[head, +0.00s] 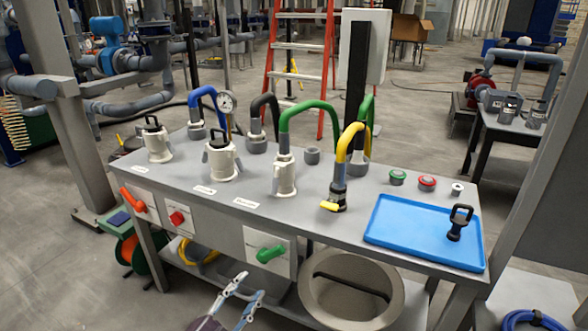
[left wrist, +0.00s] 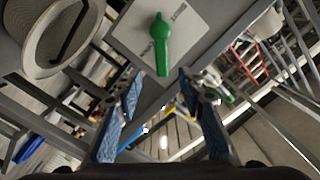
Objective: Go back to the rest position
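My left gripper (head: 247,287) is low in the head view, in front of the bench (head: 330,205) and below its top. Its two fingers stand apart with nothing between them, as the left wrist view also shows (left wrist: 160,95). The green valve handle (head: 270,253) is on a white plate on the bench front, above and a little right of the fingertips. In the left wrist view the green handle (left wrist: 162,45) points down the picture, beyond the fingertips and apart from them. My right gripper is in neither view.
A round grey drum (head: 350,290) stands under the bench, right of my left gripper. A red knob (head: 177,218) and an orange-red handle (head: 139,199) are further left on the bench front. A blue tray (head: 400,238) with a black-handled piece (head: 459,222) lies on top.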

